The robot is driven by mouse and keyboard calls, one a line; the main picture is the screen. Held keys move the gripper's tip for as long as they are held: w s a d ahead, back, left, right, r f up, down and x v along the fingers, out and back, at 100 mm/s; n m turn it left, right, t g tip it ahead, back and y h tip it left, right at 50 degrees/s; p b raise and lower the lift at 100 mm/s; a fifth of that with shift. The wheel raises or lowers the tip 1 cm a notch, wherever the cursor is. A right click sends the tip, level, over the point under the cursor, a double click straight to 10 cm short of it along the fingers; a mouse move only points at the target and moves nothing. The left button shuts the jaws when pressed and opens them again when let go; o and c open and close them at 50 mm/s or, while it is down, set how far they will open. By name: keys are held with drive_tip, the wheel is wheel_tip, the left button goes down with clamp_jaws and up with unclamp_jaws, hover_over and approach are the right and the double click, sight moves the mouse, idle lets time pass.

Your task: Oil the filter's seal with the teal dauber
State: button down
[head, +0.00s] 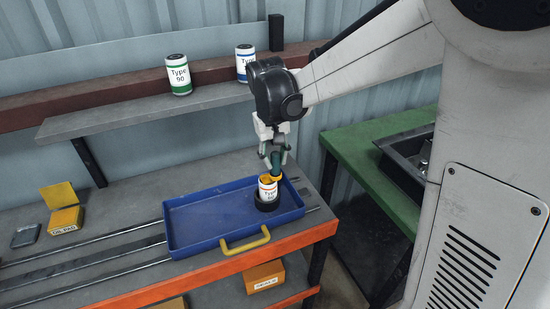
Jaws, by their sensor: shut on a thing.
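My gripper (273,148) points down over the right part of the blue tray (208,216). It is shut on the teal dauber (276,160), whose teal upper part shows between the fingers. The dauber's lower end is at or just above the top of the filter (267,190), a white can with a "Type" label and a yellow-orange rim. I cannot tell whether the dauber touches the seal. The filter stands upright in a black ring-shaped holder (267,204) in the tray.
A green-banded "Type 90" can (178,76) and a blue-banded can (243,66) stand on the shelf. An open yellow box (65,220) and a grey pad (26,236) lie on the bench at left. The tray's left part is clear. A green table (362,143) stands at right.

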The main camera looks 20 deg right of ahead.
drive_tip(key=shift+f+b, duration=0.5)
drive_tip(key=shift+f, duration=0.1)
idle(0.3)
drive_tip(key=shift+s+a+b, duration=0.1)
drive_tip(key=shift+a+b, duration=0.25)
drive_tip(key=shift+a, duration=1.2)
drive_tip(key=shift+d, duration=0.15)
drive_tip(key=shift+d+f+b, duration=0.1)
drive_tip(key=shift+d+b, duration=0.35)
drive_tip(key=shift+d, duration=0.95)
